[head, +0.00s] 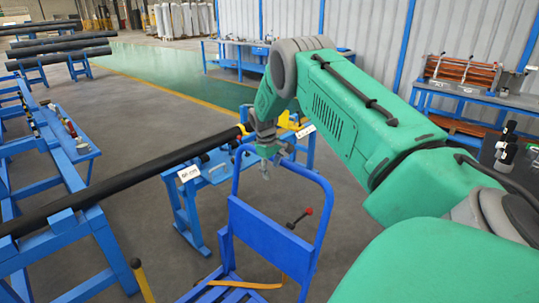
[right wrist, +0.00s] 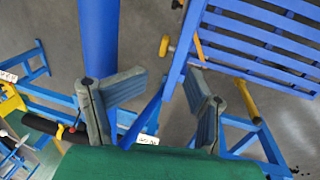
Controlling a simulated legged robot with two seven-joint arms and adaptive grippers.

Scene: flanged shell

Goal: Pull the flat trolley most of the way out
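The flat trolley (head: 262,232) is blue, with an upright tubular handle frame, a solid back panel and a slatted deck. It stands low in the middle of the head view; its deck is cut off by the bottom edge. In the right wrist view the slatted deck (right wrist: 265,38) is at upper right. My right gripper (head: 266,160) is at the top of the handle frame. In the right wrist view its two fingers (right wrist: 154,108) are apart, with blue tube behind and between them. I cannot tell whether they touch the handle. My left gripper is not in view.
A blue rack with a long black pipe (head: 120,184) stands left of the trolley. A blue stand (head: 190,215) is close behind the handle. An orange strap (head: 246,284) lies across the deck. A workbench (head: 470,98) is at right. Grey floor is open further back.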

